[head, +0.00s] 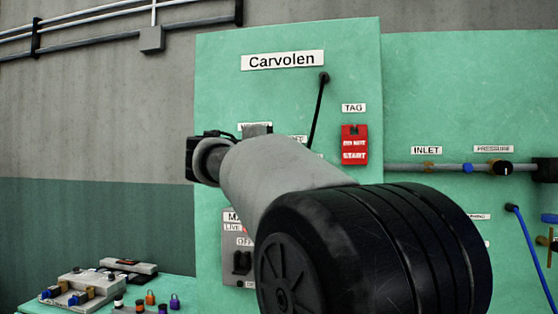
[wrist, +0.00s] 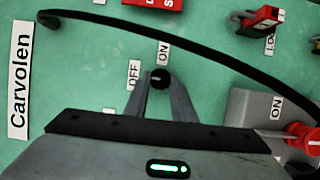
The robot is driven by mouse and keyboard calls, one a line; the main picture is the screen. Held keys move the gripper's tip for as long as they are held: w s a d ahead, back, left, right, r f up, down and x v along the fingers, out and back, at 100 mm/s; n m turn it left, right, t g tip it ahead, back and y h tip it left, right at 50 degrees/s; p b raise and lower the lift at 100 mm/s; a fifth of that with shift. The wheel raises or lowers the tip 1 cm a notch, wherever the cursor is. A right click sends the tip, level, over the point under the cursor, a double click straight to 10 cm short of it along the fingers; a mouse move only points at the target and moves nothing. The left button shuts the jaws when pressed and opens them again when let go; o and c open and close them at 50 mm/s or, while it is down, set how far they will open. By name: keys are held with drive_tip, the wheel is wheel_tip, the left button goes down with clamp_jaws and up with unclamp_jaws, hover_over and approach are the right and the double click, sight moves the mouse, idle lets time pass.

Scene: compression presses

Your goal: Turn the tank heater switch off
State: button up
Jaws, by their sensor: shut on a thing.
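A small black switch knob (wrist: 159,78) sits on the green panel (wrist: 85,62) in the wrist view, with an OFF label (wrist: 134,74) and an ON label (wrist: 163,53) beside it. My gripper (wrist: 157,90) is shut on this knob, one finger on each side. The switch's name label is not readable, and its pointer direction is hidden by the fingers. In the head view my arm covers the knob and fingertips; only the gripper's dark body (head: 200,157) shows at the panel's left part.
A black cable (head: 317,110) arcs down the panel close to my gripper. A red tag (head: 354,145) hangs to the right. A grey box with a red knob (wrist: 302,136) is near my gripper. A bench with padlocks (head: 174,301) stands at lower left.

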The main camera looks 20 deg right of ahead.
idle(0.3)
drive_tip(key=o, duration=1.1)
drive_tip(key=shift+c, duration=0.2)
drive_tip(key=v, duration=1.7)
drive_tip(key=shift+s, duration=0.2)
drive_tip(key=shift+a+f, duration=0.1)
drive_tip(key=shift+f, duration=0.1)
